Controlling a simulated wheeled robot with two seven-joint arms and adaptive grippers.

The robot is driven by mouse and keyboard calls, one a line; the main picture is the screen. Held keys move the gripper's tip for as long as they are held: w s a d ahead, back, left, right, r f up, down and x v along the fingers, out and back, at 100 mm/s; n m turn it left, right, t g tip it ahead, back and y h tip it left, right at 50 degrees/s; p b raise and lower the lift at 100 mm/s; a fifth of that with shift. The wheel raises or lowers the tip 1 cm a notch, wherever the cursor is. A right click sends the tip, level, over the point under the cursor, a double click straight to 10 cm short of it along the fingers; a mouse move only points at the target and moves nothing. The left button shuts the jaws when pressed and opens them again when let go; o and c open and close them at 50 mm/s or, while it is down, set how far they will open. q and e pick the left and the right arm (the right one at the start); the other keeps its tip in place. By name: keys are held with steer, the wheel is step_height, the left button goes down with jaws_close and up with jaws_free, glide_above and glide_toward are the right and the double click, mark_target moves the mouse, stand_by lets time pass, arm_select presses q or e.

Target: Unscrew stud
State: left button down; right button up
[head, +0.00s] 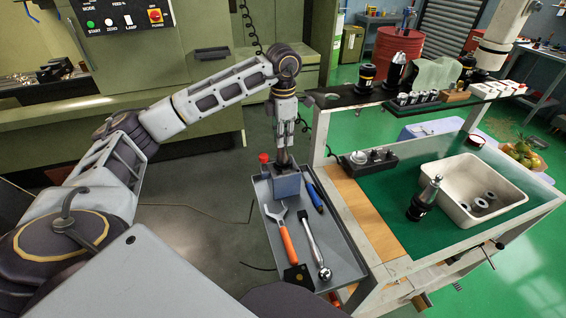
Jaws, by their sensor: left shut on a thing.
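My left gripper (284,150) points straight down over the grey tray at the cart's left side. It is shut on a small grey piece just above a blue-grey block (287,186), and its fingers hide most of that piece. I cannot tell whether it is the stud. A tool holder (422,202) with a black collar and a silver, knobbed top stands on the green mat (375,190). In the tray (345,262) lie an orange-handled wrench (287,242) and a silver ratchet (313,245). My right gripper is not in view.
A cream bin (475,172) with several metal rings stands on the mat. A black base (368,160) with small fittings is at the mat's back left. The raised shelf (345,101) carries tool holders and small boxes. A blue-handled tool (315,198) lies beside the block. The front mat is clear.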

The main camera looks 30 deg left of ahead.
arm_select(q)
steer(key=shift+n, duration=0.8)
steer(key=shift+n+p, duration=0.45)
steer(key=shift+n, duration=1.75)
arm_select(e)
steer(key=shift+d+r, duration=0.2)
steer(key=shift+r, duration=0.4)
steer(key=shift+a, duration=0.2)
